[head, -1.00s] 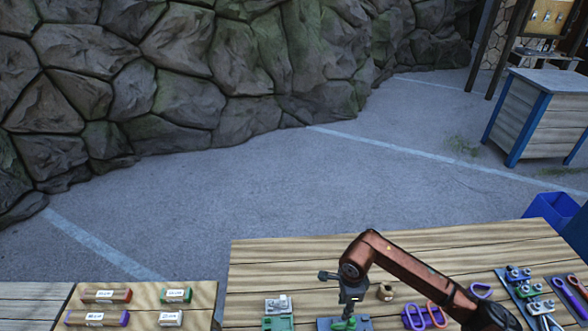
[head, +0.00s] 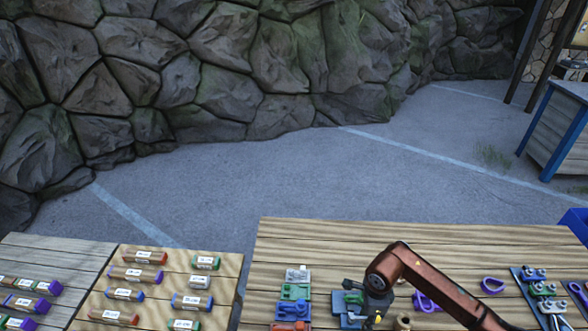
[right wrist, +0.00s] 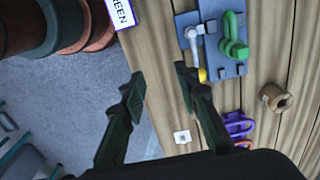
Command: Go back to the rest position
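My right gripper (head: 360,297) hangs over the wooden table in the head view, its arm coming in from the right. In the right wrist view its two dark fingers (right wrist: 160,88) stand apart with nothing between them. Just beyond the fingertips lies a blue plate (right wrist: 236,70) with a green clamp (right wrist: 234,38) and a grey, yellow-tipped tool (right wrist: 194,48). In the head view this blue plate (head: 347,305) is partly hidden by the gripper. My left gripper is in neither view.
A wooden table (head: 340,240) carries blue and green fixtures, purple-handled tools (head: 494,285), a blue rack (head: 538,290) and a brown spool (right wrist: 275,97). At left, a board (head: 165,268) holds several labelled coloured blocks. The table's back strip is clear. A stone wall (head: 230,50) stands behind.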

